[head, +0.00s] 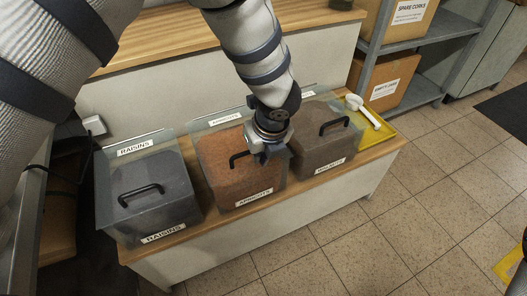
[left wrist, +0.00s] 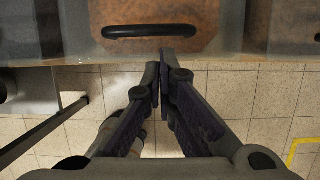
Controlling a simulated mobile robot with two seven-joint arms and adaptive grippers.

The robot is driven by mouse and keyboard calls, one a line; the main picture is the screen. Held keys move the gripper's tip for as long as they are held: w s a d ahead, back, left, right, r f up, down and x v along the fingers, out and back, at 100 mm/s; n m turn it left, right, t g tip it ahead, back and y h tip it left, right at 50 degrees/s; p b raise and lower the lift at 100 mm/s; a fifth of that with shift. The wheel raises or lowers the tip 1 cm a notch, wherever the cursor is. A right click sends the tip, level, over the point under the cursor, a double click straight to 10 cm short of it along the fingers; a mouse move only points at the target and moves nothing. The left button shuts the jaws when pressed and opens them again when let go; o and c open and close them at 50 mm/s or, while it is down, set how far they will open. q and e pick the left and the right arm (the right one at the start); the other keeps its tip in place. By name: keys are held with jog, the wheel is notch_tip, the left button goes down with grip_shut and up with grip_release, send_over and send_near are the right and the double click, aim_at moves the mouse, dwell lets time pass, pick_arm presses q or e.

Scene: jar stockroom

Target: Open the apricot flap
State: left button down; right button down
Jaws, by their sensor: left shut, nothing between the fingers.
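The apricot bin (head: 215,171) is a clear box with orange-brown contents, in the middle of the row. Its flap carries a black bar handle (head: 234,163) and looks closed. My left gripper (head: 264,156) is shut and empty, in front of the right part of this bin in the head view, hiding part of the flap and the handle's right end. In the left wrist view the handle (left wrist: 150,31) lies across the top, and the closed fingertips (left wrist: 160,62) are just below and right of it, apart from it as far as I can tell. My right gripper is not in view.
The raisins bin (head: 150,205) stands left and the walnuts bin (head: 318,150) right, each with a black handle. A yellow tray (head: 384,134) with a white scoop (head: 362,110) is at the bench's right end. Shelves with cardboard boxes (head: 388,82) stand behind. The tiled floor in front is clear.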

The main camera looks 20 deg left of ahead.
aim_at(256, 166)
pick_arm(q)
jog(key=x, duration=0.3)
jog(key=shift+w+a+f, duration=0.15)
jog(key=shift+f, duration=0.2)
